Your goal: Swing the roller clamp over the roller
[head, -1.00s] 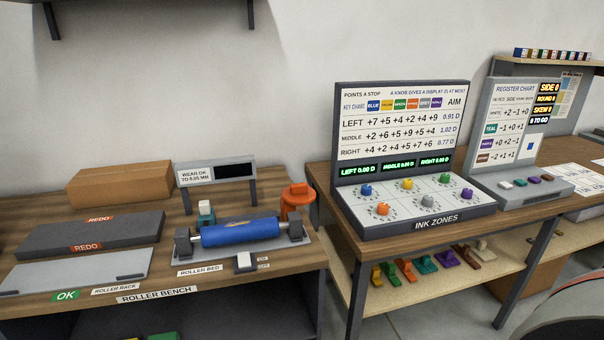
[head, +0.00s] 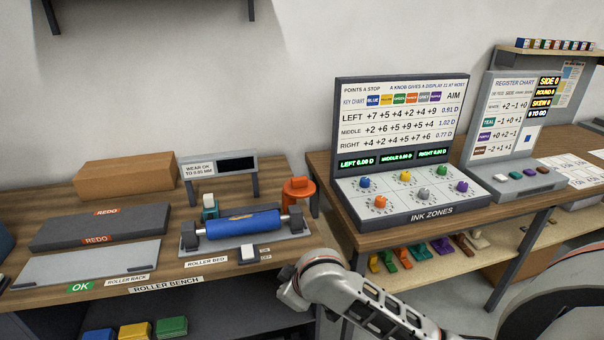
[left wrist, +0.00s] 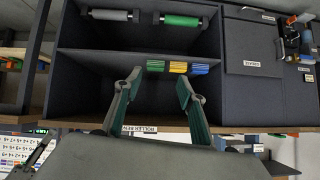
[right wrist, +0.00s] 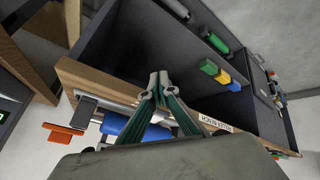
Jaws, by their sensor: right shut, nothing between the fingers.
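The blue roller (head: 242,224) lies across its dark end supports on the grey roller bed (head: 292,246). An orange round-based piece (head: 299,193) stands at the bed's back right; I cannot tell whether it is the clamp. A small teal-and-white block (head: 209,208) is behind the roller. In the right wrist view, blue (right wrist: 150,131) and orange (right wrist: 62,134) parts show beyond the bench edge, partly hidden. My right gripper (right wrist: 160,88) is shut and empty, in front of the bench. My left gripper (left wrist: 160,82) is open and empty, facing the bench's lower shelf.
A grey sign (head: 217,165) stands behind the roller. The ink zones console (head: 402,205) is on the right table. Coloured blocks (head: 135,330) sit on the lower shelf.

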